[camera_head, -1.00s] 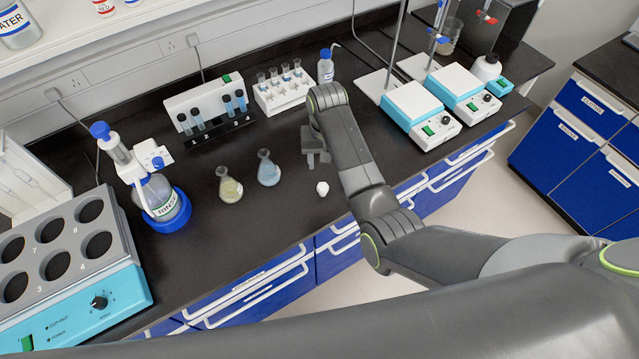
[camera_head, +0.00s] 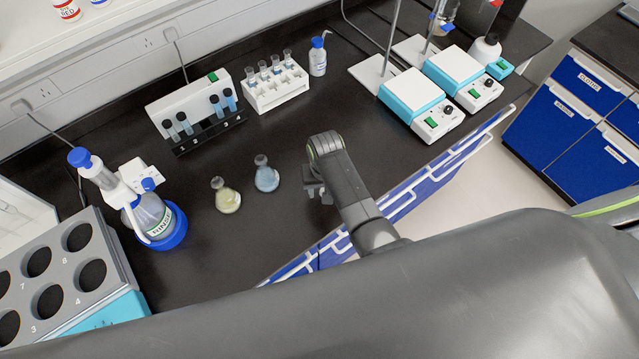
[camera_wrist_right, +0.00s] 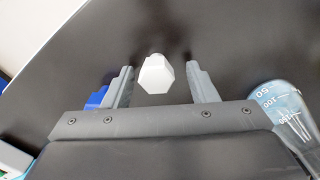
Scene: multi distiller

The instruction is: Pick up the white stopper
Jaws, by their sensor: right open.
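The white stopper (camera_wrist_right: 156,74) lies on the black bench top in the right wrist view, between the two finger tips and apart from both. My left gripper is not in view.
A flask of blue liquid (camera_head: 266,178) stands close to my right gripper, and a yellowish flask (camera_head: 227,198) stands left of it. A rinse bottle (camera_head: 150,218) is further left. A tube rack (camera_head: 275,90) and hotplate stirrers (camera_head: 420,105) stand behind.

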